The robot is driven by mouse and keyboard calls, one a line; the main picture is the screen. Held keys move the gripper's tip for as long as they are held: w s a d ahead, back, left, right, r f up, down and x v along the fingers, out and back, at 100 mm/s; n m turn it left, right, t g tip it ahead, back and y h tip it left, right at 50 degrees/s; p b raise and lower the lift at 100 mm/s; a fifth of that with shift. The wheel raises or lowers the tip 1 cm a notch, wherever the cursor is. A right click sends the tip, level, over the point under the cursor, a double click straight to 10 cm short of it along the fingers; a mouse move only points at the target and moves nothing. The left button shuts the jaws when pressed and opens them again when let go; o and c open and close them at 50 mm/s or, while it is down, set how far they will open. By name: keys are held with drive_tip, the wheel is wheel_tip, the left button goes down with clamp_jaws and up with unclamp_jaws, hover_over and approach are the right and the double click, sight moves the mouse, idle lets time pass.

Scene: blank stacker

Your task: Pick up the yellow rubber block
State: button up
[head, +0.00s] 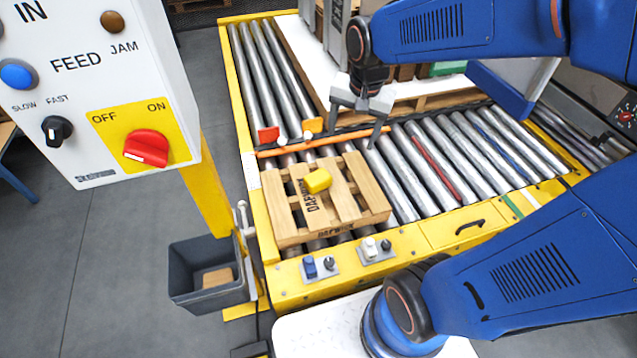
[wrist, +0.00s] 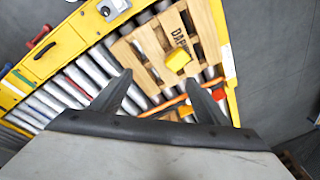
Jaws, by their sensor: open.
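The yellow rubber block (head: 317,181) lies on top of a small wooden pallet (head: 355,213), near its middle, by the printed lettering. It also shows in the wrist view (wrist: 178,60), ahead of and between my fingers. My gripper (head: 354,142) is open and empty. In the head view it hangs above the rollers, behind and to the right of the block, apart from it. Its two fingers also show in the wrist view (wrist: 158,92). Nothing hides the block in either view.
The pallet rests on a roller conveyor (head: 440,170) with a yellow frame. An orange bar (head: 315,142) lies behind the pallet. A white control box (head: 95,90) stands at the left, above a grey bin (head: 195,268) holding a tan block. Small switches (head: 318,266) sit on the front rail.

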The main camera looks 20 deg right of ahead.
drive_tip(key=w+a+f+m+g, duration=0.1)
drive_tip(key=w+a+f+m, duration=0.2)
drive_tip(key=w, duration=0.4)
drive_tip(key=m+g, duration=0.1)
drive_tip(key=m, duration=0.3)
hover_over(317, 176)
wheel_tip(317, 176, down, 10)
drive_tip(key=f, duration=1.7)
drive_tip(key=shift+s+f, duration=0.2)
drive_tip(key=shift+f, duration=0.1)
drive_tip(key=shift+c, duration=0.6)
drive_tip(key=c, duration=1.3)
drive_tip(key=shift+o, duration=0.2)
drive_tip(key=shift+r, duration=0.15)
